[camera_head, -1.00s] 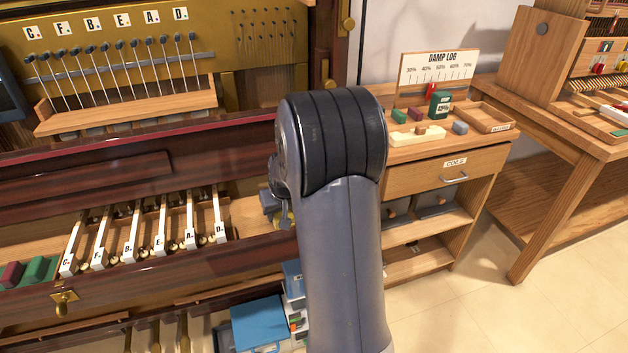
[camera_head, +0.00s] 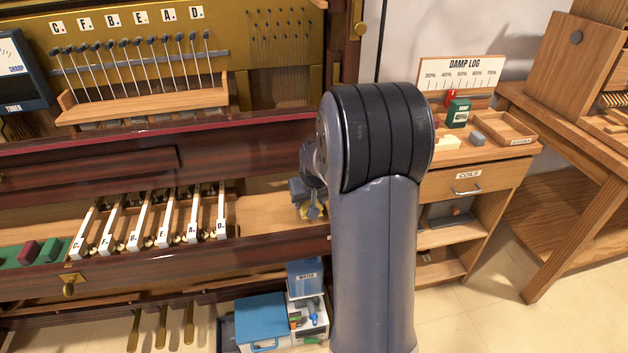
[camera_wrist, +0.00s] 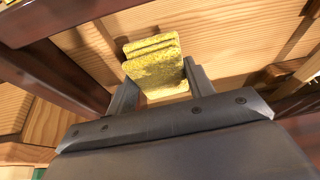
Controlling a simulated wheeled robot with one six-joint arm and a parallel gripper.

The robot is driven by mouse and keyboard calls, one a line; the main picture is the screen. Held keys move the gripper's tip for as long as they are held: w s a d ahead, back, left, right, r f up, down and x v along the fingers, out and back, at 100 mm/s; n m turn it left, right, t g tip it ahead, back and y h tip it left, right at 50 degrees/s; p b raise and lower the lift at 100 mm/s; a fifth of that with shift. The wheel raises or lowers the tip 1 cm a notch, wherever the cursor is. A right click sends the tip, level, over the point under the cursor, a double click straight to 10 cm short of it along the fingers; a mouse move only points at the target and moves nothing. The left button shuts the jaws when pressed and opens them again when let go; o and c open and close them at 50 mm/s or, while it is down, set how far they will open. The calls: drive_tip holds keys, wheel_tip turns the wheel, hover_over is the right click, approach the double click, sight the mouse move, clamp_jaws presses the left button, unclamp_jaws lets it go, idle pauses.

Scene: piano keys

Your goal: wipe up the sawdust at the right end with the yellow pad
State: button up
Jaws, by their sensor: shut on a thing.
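The yellow pad (camera_wrist: 152,62) is between the two fingers of my gripper (camera_wrist: 155,85) in the wrist view, over a pale wooden surface. In the head view my gripper (camera_head: 308,192) is at the right end of the key bed (camera_head: 265,212), partly hidden behind my arm. I cannot make out the sawdust in either view; my arm covers part of the right end. I cannot tell whether the pad touches the wood.
Several white lettered keys (camera_head: 165,218) lie left of my gripper. A dark red rail (camera_head: 180,268) runs along the front. A blue box (camera_head: 262,318) stands below on the floor. A side bench (camera_head: 485,155) with a damp log board (camera_head: 460,78) stands to the right.

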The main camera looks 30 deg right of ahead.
drive_tip(key=shift+r+p, duration=1.7)
drive_tip(key=shift+r, duration=0.95)
drive_tip(key=shift+f, duration=0.1)
